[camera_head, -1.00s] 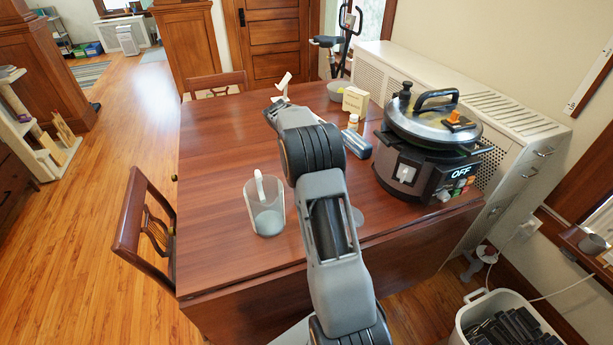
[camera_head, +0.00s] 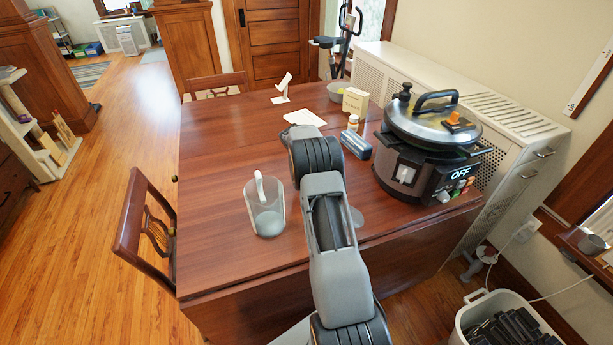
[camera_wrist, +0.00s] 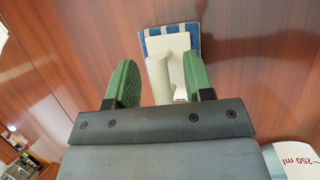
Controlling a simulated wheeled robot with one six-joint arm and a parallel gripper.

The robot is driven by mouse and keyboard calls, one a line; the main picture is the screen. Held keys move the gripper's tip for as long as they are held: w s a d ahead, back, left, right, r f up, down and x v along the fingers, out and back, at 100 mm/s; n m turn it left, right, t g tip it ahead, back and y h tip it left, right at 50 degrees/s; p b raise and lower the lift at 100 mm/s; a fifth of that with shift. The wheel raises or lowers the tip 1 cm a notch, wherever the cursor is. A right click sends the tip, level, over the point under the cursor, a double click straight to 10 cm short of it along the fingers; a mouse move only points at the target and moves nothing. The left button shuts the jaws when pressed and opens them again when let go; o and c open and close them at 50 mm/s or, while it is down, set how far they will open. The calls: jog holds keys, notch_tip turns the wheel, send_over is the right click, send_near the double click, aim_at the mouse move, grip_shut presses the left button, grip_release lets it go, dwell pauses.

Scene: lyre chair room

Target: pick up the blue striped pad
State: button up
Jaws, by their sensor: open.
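The blue striped pad (camera_wrist: 195,27) shows at the top of the wrist view, with blue and white stripes along its edge. A cream-white piece (camera_wrist: 176,72) with a rounded arm covers much of it. My gripper (camera_wrist: 160,70) is open, its two green fingers apart on either side of part of the cream piece. The pad's upper part lies beyond the fingertips; contact cannot be told. In the head view my gripper is hidden behind my arm, and I cannot clearly match the pad there.
On the table (camera_head: 225,165) are a clear jug (camera_head: 265,208), white stand (camera_head: 283,88), flat white piece (camera_head: 304,118), blue object (camera_head: 355,145), small bottle (camera_head: 353,122), cream box (camera_head: 355,101), bowl (camera_head: 337,91) and large cooker (camera_head: 425,150). The left tabletop is mostly clear.

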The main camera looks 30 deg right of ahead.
jog(key=shift+c, duration=0.3)
grip_shut()
jog(key=shift+r, duration=0.1)
